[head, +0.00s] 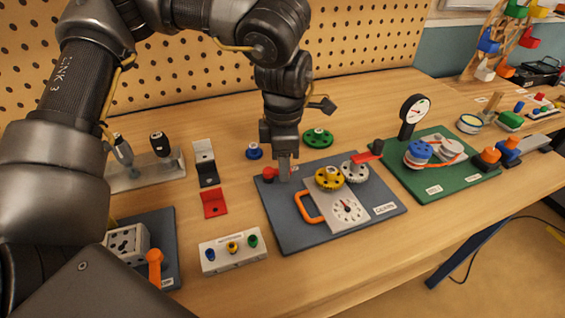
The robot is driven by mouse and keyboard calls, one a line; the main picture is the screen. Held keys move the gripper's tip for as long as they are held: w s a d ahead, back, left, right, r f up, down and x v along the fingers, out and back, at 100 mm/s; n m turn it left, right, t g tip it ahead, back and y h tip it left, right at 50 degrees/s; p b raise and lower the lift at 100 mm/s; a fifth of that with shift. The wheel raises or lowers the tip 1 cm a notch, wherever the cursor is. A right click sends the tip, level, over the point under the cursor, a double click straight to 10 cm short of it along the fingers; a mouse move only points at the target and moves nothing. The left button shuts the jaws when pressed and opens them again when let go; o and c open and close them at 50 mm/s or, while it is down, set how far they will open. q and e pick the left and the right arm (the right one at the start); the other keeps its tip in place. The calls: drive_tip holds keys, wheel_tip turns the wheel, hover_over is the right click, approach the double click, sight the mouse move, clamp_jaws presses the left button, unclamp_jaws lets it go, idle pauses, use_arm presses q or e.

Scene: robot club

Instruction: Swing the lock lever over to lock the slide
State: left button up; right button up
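A dark grey board (285,235) lies on the bench. On it is a light slide plate (350,211) with a dial and an orange handle (306,207). A yellow gear (328,179) and a grey gear (354,171) sit behind the dial. A red part (268,174), which looks like the lock lever, shows at the board's back left. My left gripper (284,175) points down right beside it and hides some of it. The fingers overlap in this view, so I cannot tell their opening or whether they touch it. My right gripper is not in view.
A green board (435,185) with pulleys and a gauge (412,112) stands to the right. A button box (233,250) and a red bracket (214,203) are left of the grey board. A green gear (318,138) lies behind. The front right bench is clear.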

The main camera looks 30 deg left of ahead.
use_arm(q)
drive_tip(key=shift+w+f, duration=0.25)
drive_tip(key=shift+f, duration=0.15)
drive_tip(key=shift+s, duration=0.1)
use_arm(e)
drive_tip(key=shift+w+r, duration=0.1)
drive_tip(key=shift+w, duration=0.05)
use_arm(q)
drive_tip(key=shift+s+r, duration=0.1)
clamp_jaws()
drive_tip(key=n, duration=0.1)
drive_tip(key=n+p, duration=0.2)
drive_tip(key=shift+w+a, duration=0.3)
drive_tip(key=shift+w, duration=0.1)
drive_tip(key=shift+n, duration=0.3)
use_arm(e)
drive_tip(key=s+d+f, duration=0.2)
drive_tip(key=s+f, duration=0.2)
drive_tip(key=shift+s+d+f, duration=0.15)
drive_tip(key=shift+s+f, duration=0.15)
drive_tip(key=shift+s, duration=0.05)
use_arm(q)
drive_tip(key=shift+w, duration=0.1)
unclamp_jaws()
